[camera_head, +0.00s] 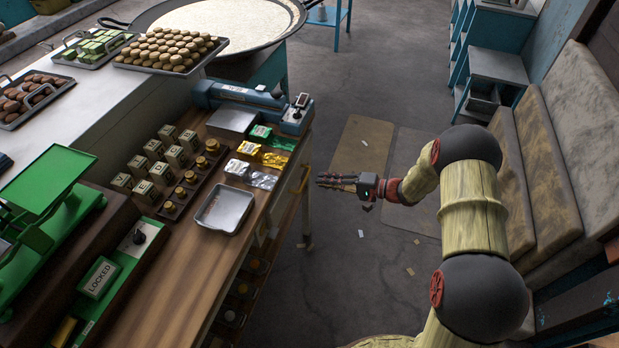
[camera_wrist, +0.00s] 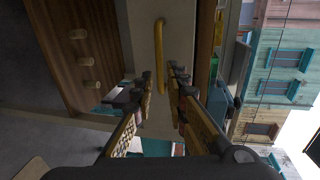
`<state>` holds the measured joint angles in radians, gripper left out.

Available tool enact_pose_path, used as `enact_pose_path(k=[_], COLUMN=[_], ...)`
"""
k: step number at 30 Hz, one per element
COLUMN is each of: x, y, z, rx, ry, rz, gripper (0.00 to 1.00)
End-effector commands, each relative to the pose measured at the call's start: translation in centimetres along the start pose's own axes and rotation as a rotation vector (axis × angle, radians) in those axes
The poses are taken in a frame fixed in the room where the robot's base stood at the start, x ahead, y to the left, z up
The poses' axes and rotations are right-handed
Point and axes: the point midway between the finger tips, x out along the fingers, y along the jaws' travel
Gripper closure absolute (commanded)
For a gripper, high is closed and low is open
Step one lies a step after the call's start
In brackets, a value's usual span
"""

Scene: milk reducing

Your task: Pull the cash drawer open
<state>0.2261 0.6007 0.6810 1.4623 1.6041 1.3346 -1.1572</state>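The cash drawer shows in the wrist view as a pale front panel (camera_wrist: 143,45) with a long yellow bar handle (camera_wrist: 159,50), sideways in that picture. In the head view the yellow handle (camera_head: 304,180) is on the right side of the wooden counter. My gripper (camera_head: 319,180) is just right of it, pointing left at the counter side. In the wrist view my gripper (camera_wrist: 162,76) is open, and the handle lines up between its fingers. The head view shows a small gap between fingertips and handle. The drawer looks shut; its inside is hidden.
The wooden counter (camera_head: 165,275) holds a metal tray (camera_head: 224,209), packets, small boxes and a blue machine (camera_head: 250,100). A green device (camera_head: 118,270) reads "LOCKED". A bench (camera_head: 570,170) stands at the right. The floor between counter and bench is mostly clear, with scraps.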

Motion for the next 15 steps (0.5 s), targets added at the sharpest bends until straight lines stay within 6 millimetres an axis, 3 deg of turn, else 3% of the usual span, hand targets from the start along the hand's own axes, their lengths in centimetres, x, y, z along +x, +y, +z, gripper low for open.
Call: enact_pose_path(k=[15], x=[6.7], y=[0.2], z=[0.1], rx=[-0.007], ry=[-0.003], rz=[0.003], gripper=[0.85])
